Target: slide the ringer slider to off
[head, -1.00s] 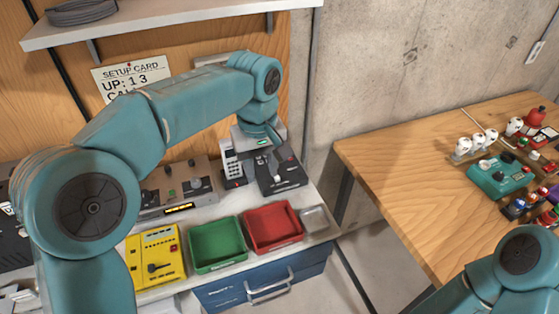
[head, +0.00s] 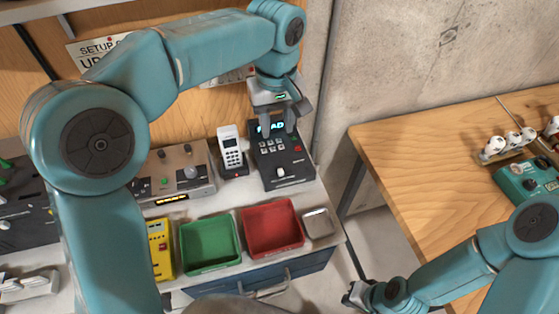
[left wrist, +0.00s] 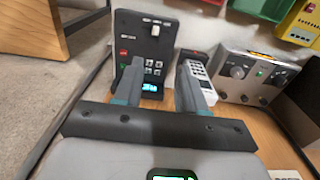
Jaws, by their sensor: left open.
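The black phone base (head: 282,160) stands at the back right of the white counter, with a keypad, a lit display and a small white slider knob (head: 281,172) near its front edge. The knob also shows near the device's far end in the left wrist view (left wrist: 155,30). My left gripper (head: 277,124) is open and empty over the display end, its fingers pointing down. In the left wrist view, the open fingers (left wrist: 160,72) point at the keypad side. My right gripper (head: 357,295) is low at the bottom; its jaws are unclear.
A white handset (head: 231,150) stands in a cradle just left of the base. A grey knobbed panel (head: 178,170) is further left. Green (head: 209,267) and red (head: 271,253) trays and a small grey dish (head: 319,223) lie in front. A wooden table (head: 420,170) is at right.

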